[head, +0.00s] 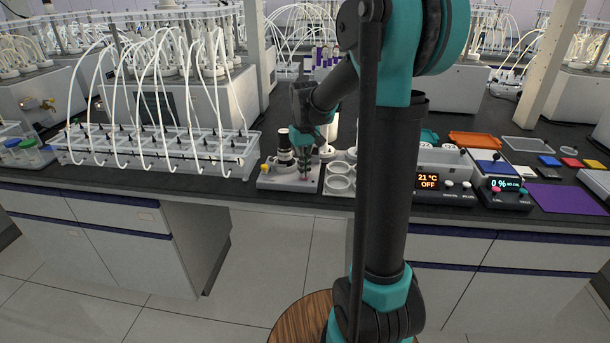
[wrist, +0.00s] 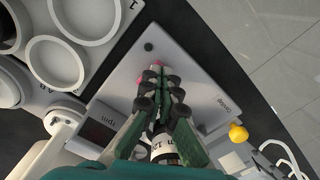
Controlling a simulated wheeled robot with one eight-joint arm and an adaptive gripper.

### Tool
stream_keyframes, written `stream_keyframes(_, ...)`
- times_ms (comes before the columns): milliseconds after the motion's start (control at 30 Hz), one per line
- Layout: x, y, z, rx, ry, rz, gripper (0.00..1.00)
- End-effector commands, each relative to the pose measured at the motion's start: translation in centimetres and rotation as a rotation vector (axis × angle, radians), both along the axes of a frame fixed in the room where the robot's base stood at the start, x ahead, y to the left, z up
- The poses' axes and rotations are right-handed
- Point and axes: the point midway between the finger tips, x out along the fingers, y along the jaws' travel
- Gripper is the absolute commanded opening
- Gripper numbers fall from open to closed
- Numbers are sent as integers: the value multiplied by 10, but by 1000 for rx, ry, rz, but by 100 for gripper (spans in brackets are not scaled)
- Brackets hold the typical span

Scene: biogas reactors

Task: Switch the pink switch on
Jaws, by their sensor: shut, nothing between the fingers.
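A pale flat device (wrist: 200,75) with a dark display labelled "rpm" lies under my gripper, and it also shows in the head view (head: 272,182). A pink switch (wrist: 161,65) shows on it in the wrist view, partly hidden by my fingertips. Pink also shows to the left of the fingers (wrist: 143,78). My gripper (wrist: 160,80) is shut and empty, its fingertips over or against the pink part; I cannot tell whether they touch. In the head view my gripper (head: 305,172) points down at the device. The switch's position cannot be made out.
A tray with round wells (head: 340,180) is just right, and a tubing rack (head: 160,150) is left. The floor in front of the bench is clear.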

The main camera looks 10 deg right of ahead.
Motion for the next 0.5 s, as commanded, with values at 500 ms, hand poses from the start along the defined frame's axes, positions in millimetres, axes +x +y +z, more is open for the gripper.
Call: stream_keyframes(500,0,0,6,0,0,0,0)
